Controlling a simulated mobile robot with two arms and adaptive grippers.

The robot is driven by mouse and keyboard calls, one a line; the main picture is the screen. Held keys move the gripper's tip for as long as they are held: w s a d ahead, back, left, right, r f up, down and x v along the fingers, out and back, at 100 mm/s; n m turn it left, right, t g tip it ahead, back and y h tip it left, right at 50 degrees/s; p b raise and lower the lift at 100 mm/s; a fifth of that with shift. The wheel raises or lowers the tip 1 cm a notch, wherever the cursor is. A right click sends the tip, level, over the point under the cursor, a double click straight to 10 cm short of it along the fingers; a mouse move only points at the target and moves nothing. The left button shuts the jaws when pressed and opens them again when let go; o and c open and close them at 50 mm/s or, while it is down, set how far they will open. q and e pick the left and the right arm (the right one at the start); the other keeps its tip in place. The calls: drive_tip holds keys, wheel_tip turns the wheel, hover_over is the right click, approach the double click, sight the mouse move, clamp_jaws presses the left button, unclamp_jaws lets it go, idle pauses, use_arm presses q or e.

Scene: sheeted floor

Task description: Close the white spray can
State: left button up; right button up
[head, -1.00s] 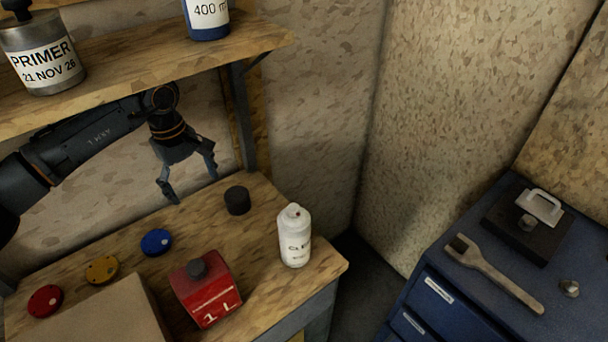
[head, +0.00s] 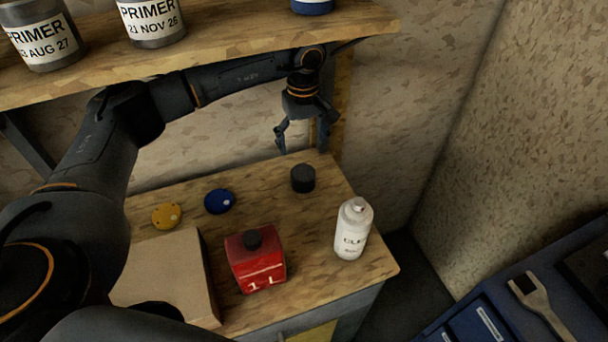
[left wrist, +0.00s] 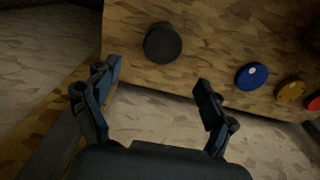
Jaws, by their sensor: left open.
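The white spray can (head: 353,230) stands upright near the right edge of the wooden bench, with a small nozzle on top and no cap over it. A black cap (head: 303,178) sits on the bench behind and left of the can; it also shows in the left wrist view (left wrist: 162,43). My left gripper (head: 303,150) is open and empty, above the back of the bench near the black cap. In the left wrist view its two fingers (left wrist: 158,88) are spread, with the cap beyond them. My right gripper is not in view.
A red can (head: 256,266), a blue lid (head: 219,201), a yellow lid (head: 166,216) and a cardboard box (head: 172,275) are on the bench. A wooden shelf (head: 230,55) with primer tins hangs above my left arm. A blue cabinet (head: 475,310) stands at right.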

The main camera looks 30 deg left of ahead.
use_arm(q)
drive_tip(key=p, duration=0.1)
hover_over(303, 172)
drive_tip(key=f, duration=0.4)
drive_tip(key=shift+w+a, duration=0.15)
drive_tip(key=shift+w, duration=0.1)
drive_tip(key=shift+f, duration=0.4)
drive_tip(key=shift+f+p, duration=0.3)
drive_tip(key=shift+p, duration=0.1)
drive_tip(key=f, duration=0.1)
drive_tip(key=f+p, duration=0.1)
drive_tip(key=f, duration=0.1)
drive_tip(key=shift+s+f+p, duration=0.25)
drive_tip(key=shift+f+p, duration=0.1)
drive_tip(key=shift+f, duration=0.45)
